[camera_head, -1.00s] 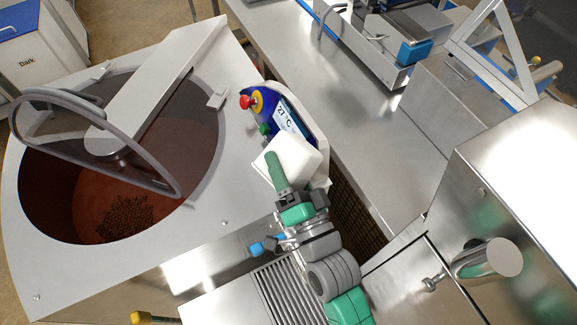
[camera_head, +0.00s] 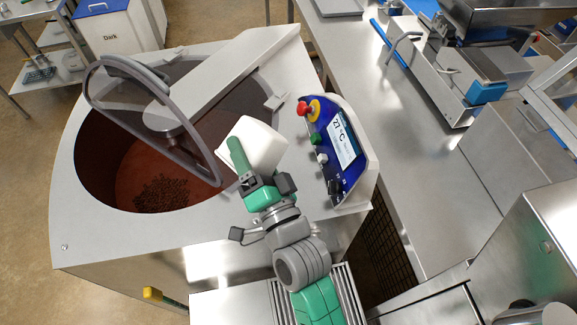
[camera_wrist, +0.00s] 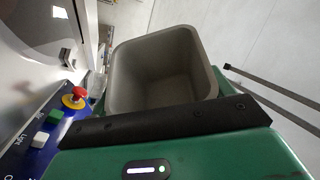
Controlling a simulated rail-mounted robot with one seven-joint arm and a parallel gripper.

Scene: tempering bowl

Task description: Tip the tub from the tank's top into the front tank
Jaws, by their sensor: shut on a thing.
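The white tub (camera_head: 254,143) is in my gripper (camera_head: 243,165), which is shut on its side. In the head view the tub is held above the tank's top, at the right edge of the round opening. In the wrist view the tub (camera_wrist: 165,75) shows its open mouth and grey inside; no contents can be made out there. The front tank (camera_head: 90,235) has a steel top and a round opening with brown chocolate (camera_head: 140,165) inside. A dark heap of pieces (camera_head: 165,190) lies in it. The tub hides part of the opening's right rim.
A grey ring guard (camera_head: 150,150) stands over the opening, left of the tub. A steel arm cover (camera_head: 225,75) crosses the tank top behind. The control panel (camera_head: 340,140) with a red stop button (camera_head: 304,108) is close on the right.

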